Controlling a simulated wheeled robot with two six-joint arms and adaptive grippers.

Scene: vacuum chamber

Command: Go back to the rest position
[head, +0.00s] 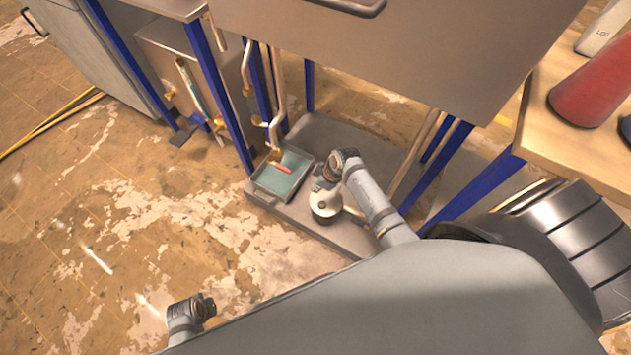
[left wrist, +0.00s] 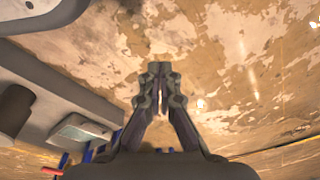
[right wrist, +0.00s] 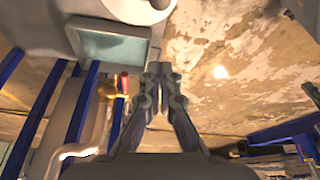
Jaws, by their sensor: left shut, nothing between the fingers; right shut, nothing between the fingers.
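My right gripper (right wrist: 158,85) is shut and empty in the right wrist view, its fingertips together. It is seen over the floor, close to the edge of the shallow tray (right wrist: 110,45). In the head view my right arm (head: 370,195) reaches over the grey plinth, and its fingers are hard to make out there. My left gripper (left wrist: 160,85) is shut and empty in the left wrist view, over bare floor. In the head view part of my left arm (head: 190,315) shows at the lower left, and its fingers cannot be made out.
The grey plinth (head: 320,240) carries the tray (head: 260,192) and a white round device (head: 325,205). Blue frame legs (head: 218,90), pipes (head: 279,90) and a steel chamber (head: 390,60) stand behind. A wooden table (head: 555,130) with a red cone (head: 592,90) is at right.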

